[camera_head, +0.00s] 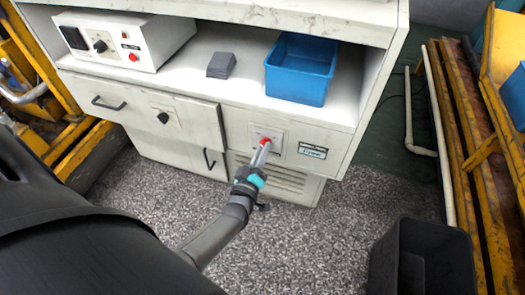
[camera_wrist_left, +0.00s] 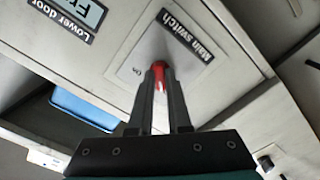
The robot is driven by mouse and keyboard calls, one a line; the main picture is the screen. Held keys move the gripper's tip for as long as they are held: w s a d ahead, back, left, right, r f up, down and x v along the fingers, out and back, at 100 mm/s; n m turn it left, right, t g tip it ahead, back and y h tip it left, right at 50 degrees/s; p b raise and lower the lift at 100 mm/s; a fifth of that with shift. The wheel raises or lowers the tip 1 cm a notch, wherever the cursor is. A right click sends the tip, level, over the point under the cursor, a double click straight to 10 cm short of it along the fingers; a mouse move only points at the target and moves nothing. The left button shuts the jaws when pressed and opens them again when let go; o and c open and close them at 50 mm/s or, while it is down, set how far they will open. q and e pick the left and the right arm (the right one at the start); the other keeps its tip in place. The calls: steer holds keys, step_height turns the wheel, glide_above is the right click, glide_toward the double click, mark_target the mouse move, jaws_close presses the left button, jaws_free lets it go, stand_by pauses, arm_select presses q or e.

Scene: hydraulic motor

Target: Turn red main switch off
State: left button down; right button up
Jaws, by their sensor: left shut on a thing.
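The red main switch (camera_head: 265,141) sits on a square light plate on the front of the white cabinet. In the left wrist view the red switch (camera_wrist_left: 160,72) shows between the fingertips, below the "Main switch" label (camera_wrist_left: 185,35). My left gripper (camera_head: 263,149) reaches up to the plate from below and is shut on the switch. It also shows in the left wrist view (camera_wrist_left: 160,80), its two fingers on either side of the red part. The fingers hide part of the switch, and its exact angle is hard to tell. My right gripper is not in view.
A blue bin (camera_head: 301,69) and a small grey box (camera_head: 221,65) stand on the cabinet shelf, beside a white control box (camera_head: 125,38). A "Lower door" panel (camera_head: 312,151) is right of the switch. A dark bin (camera_head: 421,258) stands on the floor at the lower right.

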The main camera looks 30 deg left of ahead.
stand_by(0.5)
arm_select(q)
steer(key=c, duration=0.9)
jaws_free()
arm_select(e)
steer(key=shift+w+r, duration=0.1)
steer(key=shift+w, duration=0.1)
arm_select(q)
steer(key=shift+o, duration=0.2)
steer(key=p+v, duration=0.4)
steer(key=v, duration=1.1)
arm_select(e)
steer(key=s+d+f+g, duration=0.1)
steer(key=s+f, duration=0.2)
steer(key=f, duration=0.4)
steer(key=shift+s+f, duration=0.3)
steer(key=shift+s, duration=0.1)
arm_select(q)
steer(key=shift+s+d, duration=0.1)
steer(key=shift+d, duration=0.1)
